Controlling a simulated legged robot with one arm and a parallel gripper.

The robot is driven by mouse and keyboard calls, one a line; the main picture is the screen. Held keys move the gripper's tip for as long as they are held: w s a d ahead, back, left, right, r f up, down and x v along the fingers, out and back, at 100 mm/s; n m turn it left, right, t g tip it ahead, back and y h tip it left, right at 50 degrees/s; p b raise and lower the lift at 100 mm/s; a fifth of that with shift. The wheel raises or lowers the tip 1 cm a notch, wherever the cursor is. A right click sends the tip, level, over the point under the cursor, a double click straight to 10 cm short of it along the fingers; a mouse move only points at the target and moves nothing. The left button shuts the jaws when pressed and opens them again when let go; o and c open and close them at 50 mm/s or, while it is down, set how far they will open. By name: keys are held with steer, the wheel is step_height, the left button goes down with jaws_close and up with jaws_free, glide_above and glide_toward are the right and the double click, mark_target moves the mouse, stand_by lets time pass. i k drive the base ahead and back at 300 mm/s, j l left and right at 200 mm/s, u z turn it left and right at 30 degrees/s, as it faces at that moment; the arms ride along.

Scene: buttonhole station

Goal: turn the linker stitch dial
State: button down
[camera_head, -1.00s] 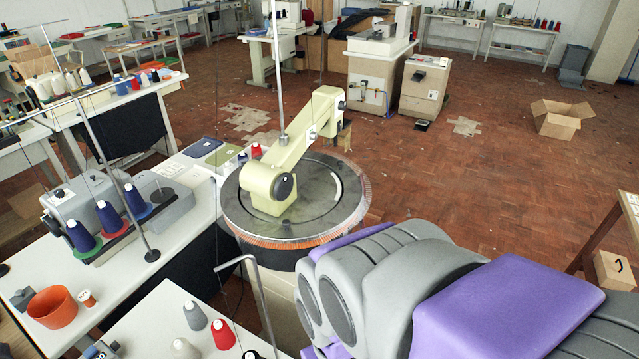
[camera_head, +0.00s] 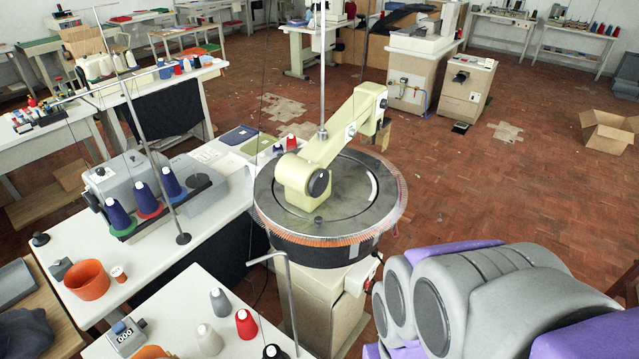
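The linker (camera_head: 330,205) stands in the middle of the view, a round dark table ringed with fine points and an orange band, on a beige pedestal. A cream arm (camera_head: 330,148) rises over it. A dark round knob (camera_head: 319,183) sits on the near end of that arm; I cannot tell whether it is the stitch dial. Small red and black parts show on the linker's right side, below the ring. My purple and grey arm fills the lower right. My gripper is not in view.
A white table (camera_head: 70,240) with cones of blue yarn and an orange pot (camera_head: 87,279) stands left. A front table (camera_head: 180,335) holds more cones and a counter. A thin bent metal rod rises before the linker. Brick floor at right is clear up to an open carton (camera_head: 607,132).

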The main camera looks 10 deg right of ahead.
mark_target(385, 103)
steer(key=l+u, duration=0.1)
steer(key=u, duration=0.35)
steer(key=l+u, duration=0.25)
steer(key=l, duration=0.25)
steer(key=k+l+u, duration=0.1)
steer(key=l+u, duration=0.15)
steer(key=l, duration=0.2)
steer(key=k+l+u, duration=0.1)
steer(key=l+u, duration=0.15)
steer(key=l, duration=0.25)
steer(key=k+l+u, duration=0.25)
steer(key=l, duration=0.2)
steer(key=k+l, duration=0.1)
steer(key=l, duration=0.25)
steer(key=k+l, duration=0.15)
steer(key=l, duration=0.2)
steer(key=k+l, duration=0.1)
steer(key=l, duration=0.3)
steer(key=k+l, duration=0.15)
steer(key=l, duration=0.2)
steer(key=k+l, duration=0.1)
steer(key=l, duration=0.25)
steer(key=u, duration=0.05)
